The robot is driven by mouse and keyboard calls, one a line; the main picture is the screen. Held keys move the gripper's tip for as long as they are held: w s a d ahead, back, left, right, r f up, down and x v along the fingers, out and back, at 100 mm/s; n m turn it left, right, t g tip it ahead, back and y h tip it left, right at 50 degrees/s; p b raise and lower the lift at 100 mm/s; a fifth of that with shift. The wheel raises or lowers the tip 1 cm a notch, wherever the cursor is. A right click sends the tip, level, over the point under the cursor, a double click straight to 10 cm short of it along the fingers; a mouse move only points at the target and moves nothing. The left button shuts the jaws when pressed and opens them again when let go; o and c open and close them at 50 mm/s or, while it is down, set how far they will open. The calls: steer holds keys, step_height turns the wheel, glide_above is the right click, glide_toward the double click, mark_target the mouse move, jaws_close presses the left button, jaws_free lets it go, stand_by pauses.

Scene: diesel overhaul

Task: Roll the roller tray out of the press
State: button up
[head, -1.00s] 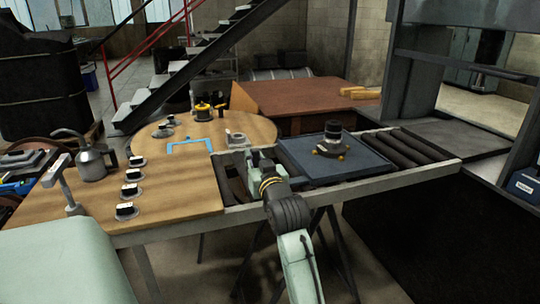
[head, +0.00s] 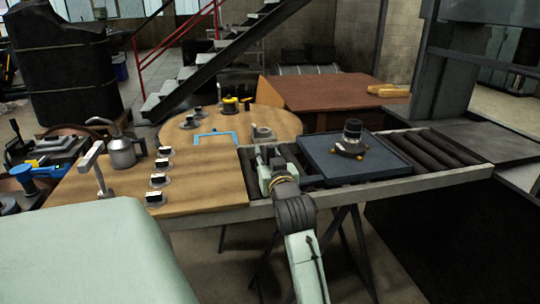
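The roller tray (head: 330,172) is a flat dark blue-grey plate lying on the roller track, left of the press (head: 455,75). A dark cylindrical part with a pale band (head: 352,134) stands upright on it, on a base with small orange pieces. My gripper (head: 266,166) is over the left end of the track, just left of the tray's left edge. My wrist hides part of it, so its fingers and any contact with the tray are unclear.
Bare rollers (head: 455,149) show between tray and press. A wooden table (head: 205,184) adjoins the track on the left, holding several small black-and-white parts, an oil can (head: 121,152) and a blue bracket (head: 215,138). A brown bench (head: 335,92) stands behind.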

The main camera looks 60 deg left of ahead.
steer(key=shift+o, duration=0.6)
steer(key=shift+w, duration=0.1)
steer(key=shift+d, duration=0.15)
steer(key=shift+d, duration=0.3)
steer(key=v, duration=1.1)
steer(key=shift+s, duration=0.25)
